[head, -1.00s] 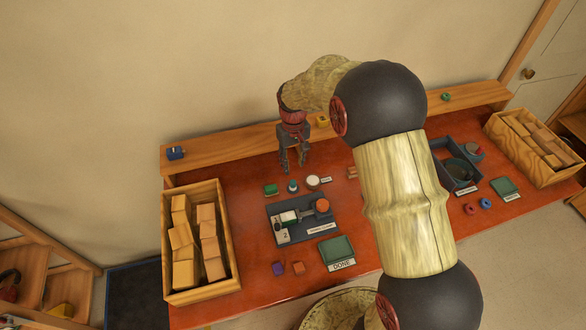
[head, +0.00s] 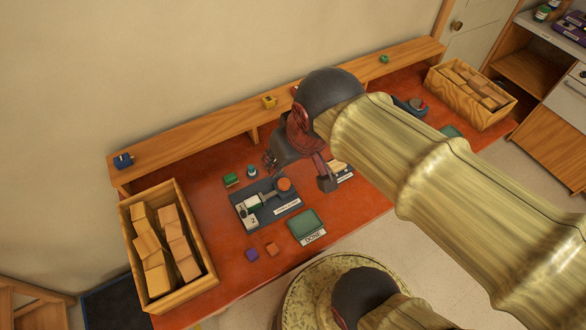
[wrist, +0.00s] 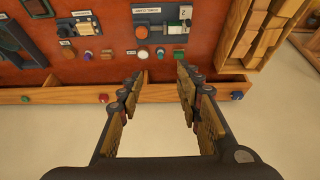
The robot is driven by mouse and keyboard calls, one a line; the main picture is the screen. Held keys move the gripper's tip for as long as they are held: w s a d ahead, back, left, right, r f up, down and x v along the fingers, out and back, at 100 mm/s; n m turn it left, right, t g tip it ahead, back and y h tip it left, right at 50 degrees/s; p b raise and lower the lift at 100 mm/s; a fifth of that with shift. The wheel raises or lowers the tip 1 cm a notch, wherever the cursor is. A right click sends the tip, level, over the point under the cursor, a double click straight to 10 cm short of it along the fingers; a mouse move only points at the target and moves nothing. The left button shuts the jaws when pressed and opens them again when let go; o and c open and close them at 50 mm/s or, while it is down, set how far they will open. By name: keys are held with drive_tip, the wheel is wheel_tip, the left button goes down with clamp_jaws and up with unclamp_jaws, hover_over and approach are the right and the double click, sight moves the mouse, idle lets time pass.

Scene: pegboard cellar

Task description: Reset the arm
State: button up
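My gripper (head: 298,175) is over the orange-red tabletop (head: 215,205) in the head view, to the right of the dark station (head: 245,222) with its orange round knob (head: 284,184). In the wrist view my gripper (wrist: 158,82) is open, its two fingers well apart with nothing between them. The station (wrist: 150,14) shows beyond the fingertips there. My arm crosses the right half of the head view and hides part of the table.
A wooden crate of blocks (head: 207,262) stands at left, another (head: 440,85) at far right. A wooden ledge (head: 200,135) runs along the wall, carrying small blue (head: 123,161) and yellow (head: 268,102) items. A green DONE tray (head: 305,222) lies in front.

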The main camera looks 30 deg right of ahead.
drive_tip(key=shift+s+f+t, duration=0.2)
drive_tip(key=shift+s+t, duration=0.1)
drive_tip(key=shift+s, duration=1.35)
